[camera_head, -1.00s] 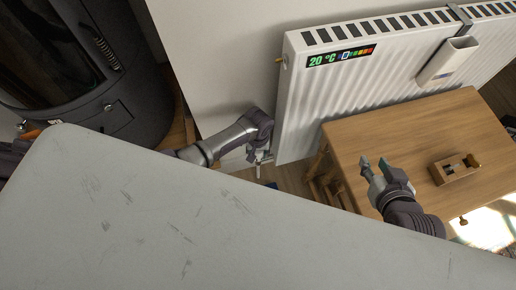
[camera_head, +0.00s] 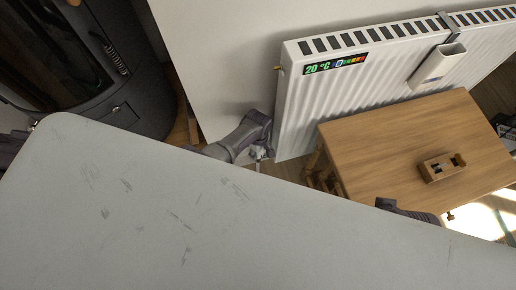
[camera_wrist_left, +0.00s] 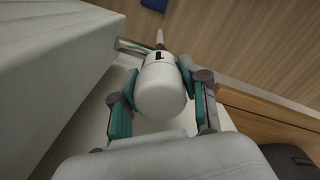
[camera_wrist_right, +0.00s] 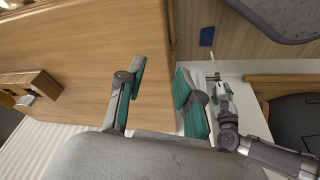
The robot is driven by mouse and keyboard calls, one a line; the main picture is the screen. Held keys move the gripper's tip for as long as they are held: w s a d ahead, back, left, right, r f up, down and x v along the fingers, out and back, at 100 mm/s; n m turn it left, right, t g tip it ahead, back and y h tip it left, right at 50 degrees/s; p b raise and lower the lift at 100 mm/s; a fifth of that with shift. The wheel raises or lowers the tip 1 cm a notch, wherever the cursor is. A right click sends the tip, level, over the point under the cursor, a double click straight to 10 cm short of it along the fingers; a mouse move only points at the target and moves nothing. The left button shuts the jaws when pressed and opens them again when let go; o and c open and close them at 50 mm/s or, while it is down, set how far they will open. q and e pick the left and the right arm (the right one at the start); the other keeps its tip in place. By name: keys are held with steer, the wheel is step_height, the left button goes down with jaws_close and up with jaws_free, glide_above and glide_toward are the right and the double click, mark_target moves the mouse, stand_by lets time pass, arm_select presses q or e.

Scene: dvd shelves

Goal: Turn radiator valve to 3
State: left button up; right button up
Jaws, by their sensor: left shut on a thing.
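The white radiator valve knob (camera_wrist_left: 160,88) is a rounded cylinder on a metal pipe fitting, with a small dark mark near its far end. My left gripper (camera_wrist_left: 156,86) is shut on it, one teal-padded finger on each side. In the head view my left gripper (camera_head: 261,153) is at the radiator's lower left corner, and the knob is hard to make out there. I cannot read a setting number. The white radiator (camera_head: 293,108) has a display (camera_head: 335,65) reading 20 °C. My right gripper (camera_wrist_right: 160,84) is open and empty over the table; its fingers are hidden in the head view.
A wooden table (camera_head: 375,150) stands in front of the radiator, with a small wooden box (camera_head: 436,174) on it. A white container (camera_head: 438,68) hangs on the radiator. A dark stove (camera_head: 130,90) stands at the left. A blue object (camera_wrist_right: 207,37) lies on the floor.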

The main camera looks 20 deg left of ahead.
arm_select(q)
steer(key=shift+n, duration=1.9)
arm_select(e)
steer(key=shift+w+f, duration=0.25)
steer(key=shift+f, duration=0.45)
arm_select(q)
steer(key=shift+a, duration=0.1)
steer(key=o, duration=1.2)
steer(key=shift+c, duration=0.2)
arm_select(e)
steer(key=shift+f, duration=0.1)
arm_select(q)
steer(key=shift+r, duration=0.1)
arm_select(e)
steer(key=shift+a, duration=0.1)
arm_select(q)
steer(key=shift+r, duration=3.65)
